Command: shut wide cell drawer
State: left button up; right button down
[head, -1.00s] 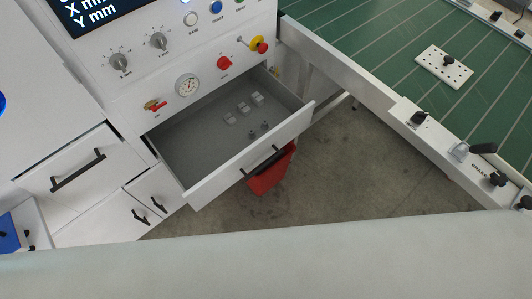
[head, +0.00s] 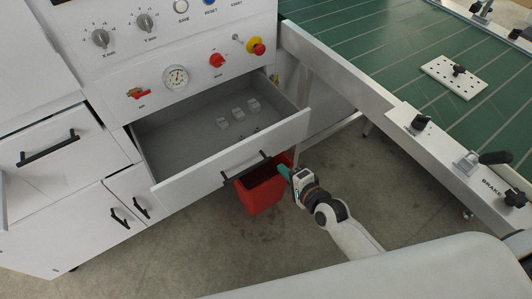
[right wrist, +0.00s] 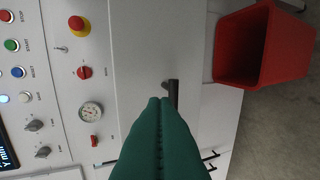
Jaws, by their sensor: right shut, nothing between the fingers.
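The wide drawer (head: 205,170) is pulled out of the white machine below the gauge. Several small light grey parts (head: 238,112) lie inside it toward the back right. A black bar handle (head: 247,169) is on its front. My right gripper (head: 284,171), with green fingers, is shut and empty, just in front of the right part of the drawer front. In the right wrist view the shut green fingers (right wrist: 160,104) point at the drawer front beside the handle (right wrist: 172,94); I cannot tell whether they touch. My left gripper is not in view.
A red bin (head: 262,192) stands on the floor under the drawer front; it also shows in the right wrist view (right wrist: 262,45). A green-topped table with a white rail (head: 345,75) is at right. Closed drawers (head: 50,150) are at left. Grey floor is open in front.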

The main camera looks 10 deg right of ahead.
aim_at(261, 147)
jog(key=x, duration=0.6)
jog(key=r+x, duration=0.1)
jog(key=x, duration=0.2)
jog(key=shift+w, duration=0.15)
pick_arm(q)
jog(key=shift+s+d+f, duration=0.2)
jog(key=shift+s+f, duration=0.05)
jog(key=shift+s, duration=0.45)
pick_arm(e)
jog(key=shift+w+a, duration=0.15)
jog(key=shift+w, duration=0.15)
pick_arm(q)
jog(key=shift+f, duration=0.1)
pick_arm(e)
jog(key=shift+w+f, duration=0.1)
